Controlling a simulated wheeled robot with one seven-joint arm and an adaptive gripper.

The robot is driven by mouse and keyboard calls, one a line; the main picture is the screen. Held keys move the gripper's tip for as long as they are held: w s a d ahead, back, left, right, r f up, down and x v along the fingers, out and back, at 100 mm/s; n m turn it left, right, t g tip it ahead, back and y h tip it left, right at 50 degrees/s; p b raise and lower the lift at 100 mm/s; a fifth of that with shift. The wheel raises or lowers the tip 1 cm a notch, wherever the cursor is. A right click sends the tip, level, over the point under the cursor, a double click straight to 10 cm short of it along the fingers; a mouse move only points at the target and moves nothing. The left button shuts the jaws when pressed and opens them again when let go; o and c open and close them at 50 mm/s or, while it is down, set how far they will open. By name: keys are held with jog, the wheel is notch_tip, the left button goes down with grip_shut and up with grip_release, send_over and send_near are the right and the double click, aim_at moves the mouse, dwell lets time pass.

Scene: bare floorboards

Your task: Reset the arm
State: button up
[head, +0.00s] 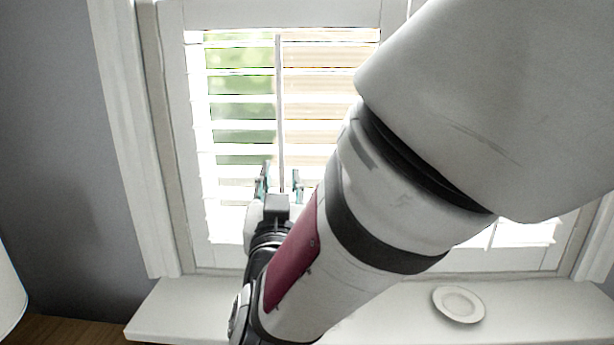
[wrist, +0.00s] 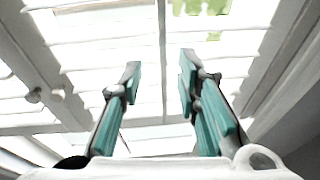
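My gripper (head: 281,182) is raised in front of the shuttered window in the head view, its two fingers apart. The wrist view shows the gripper (wrist: 160,85) with its teal-padded fingers spread and nothing between them. My white arm crosses the head view from the upper right to the lower middle and hides part of the window and sill.
A window with white slatted shutters (head: 240,126) stands behind the gripper; the shutters also fill the wrist view (wrist: 110,55). A white sill (head: 180,312) runs below it, with a small white plate (head: 459,303) at the right. A grey wall (head: 55,150) is at the left.

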jog(key=s+d+f+g+p, duration=0.2)
jog(key=s+d+g, duration=0.6)
jog(key=s+d, duration=0.4)
jog(key=s+d+f+g+p, duration=0.2)
jog(key=s+d+g+p, duration=0.2)
jog(key=s+d+g, duration=0.4)
jog(key=s+d, duration=0.4)
jog(key=s, duration=0.5)
jog(key=shift+h, duration=0.4)
jog(key=shift+a, duration=0.1)
